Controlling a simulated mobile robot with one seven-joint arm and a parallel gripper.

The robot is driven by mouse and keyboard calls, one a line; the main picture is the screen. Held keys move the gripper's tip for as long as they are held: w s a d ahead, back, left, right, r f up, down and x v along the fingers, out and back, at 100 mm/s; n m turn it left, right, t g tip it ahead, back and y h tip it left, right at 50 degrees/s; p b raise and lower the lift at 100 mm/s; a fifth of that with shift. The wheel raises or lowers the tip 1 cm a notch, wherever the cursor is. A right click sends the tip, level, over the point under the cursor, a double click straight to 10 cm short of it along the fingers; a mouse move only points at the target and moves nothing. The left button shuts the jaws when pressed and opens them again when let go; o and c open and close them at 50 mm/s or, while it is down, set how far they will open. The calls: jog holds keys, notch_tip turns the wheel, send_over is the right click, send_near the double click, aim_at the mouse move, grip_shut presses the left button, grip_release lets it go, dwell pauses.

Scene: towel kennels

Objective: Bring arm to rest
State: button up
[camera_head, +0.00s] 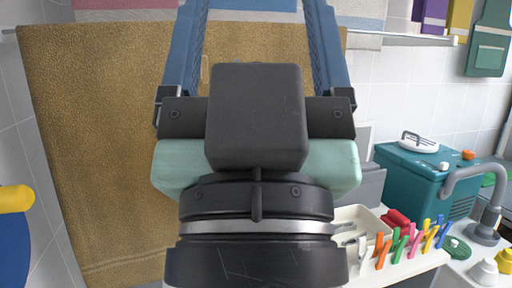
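My gripper (256,22) points up and away from the camera in the middle of the view. Its two blue fingers stand wide apart, so it looks open, with nothing seen between them except the towel behind. The fingertips run to the top edge of the picture. My dark wrist and pale green gripper body fill the lower middle and hide what is behind them. A large brown towel (95,130) hangs behind the gripper. I cannot tell how far apart the gripper and the towel are.
A rail (400,34) crosses the top. At right are a teal box (425,180), a pale tray (365,222) beside several coloured clips (412,244), and a grey tap (480,200). A yellow and blue object (14,210) stands at the left edge. Cloths hang at upper right.

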notch_tip(320, 180, up, 31)
jog(key=p, duration=2.8)
jog(key=shift+f, duration=0.2)
